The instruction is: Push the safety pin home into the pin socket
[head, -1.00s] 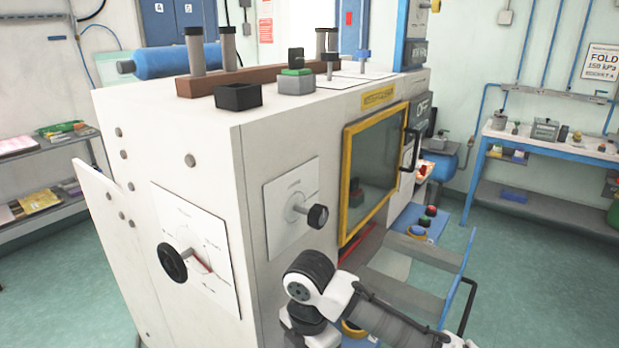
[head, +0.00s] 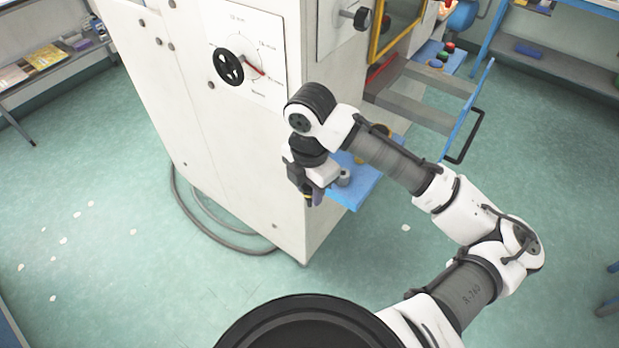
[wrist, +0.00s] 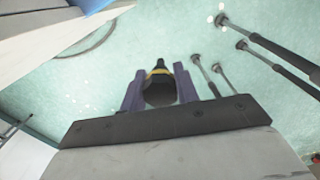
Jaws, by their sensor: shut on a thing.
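My gripper (head: 313,198) hangs pointing down beside the front corner of the white machine, next to a blue shelf. In the wrist view my gripper (wrist: 160,92) has its two purple fingers closed on a dark piece with a yellow band and a narrow black tip, which looks like the safety pin (wrist: 159,70). The tip points away from the wrist, over the floor, and touches nothing that I can see. In the head view the pin is too small to make out clearly. I cannot identify the pin socket in either view.
The white machine (head: 185,110) carries a black handwheel (head: 226,67) on its side. The blue shelf (head: 362,190) juts out right of my gripper, with a grey round part (head: 343,177) on it. A grey hose (head: 215,232) lies on the floor. Floor at left is open.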

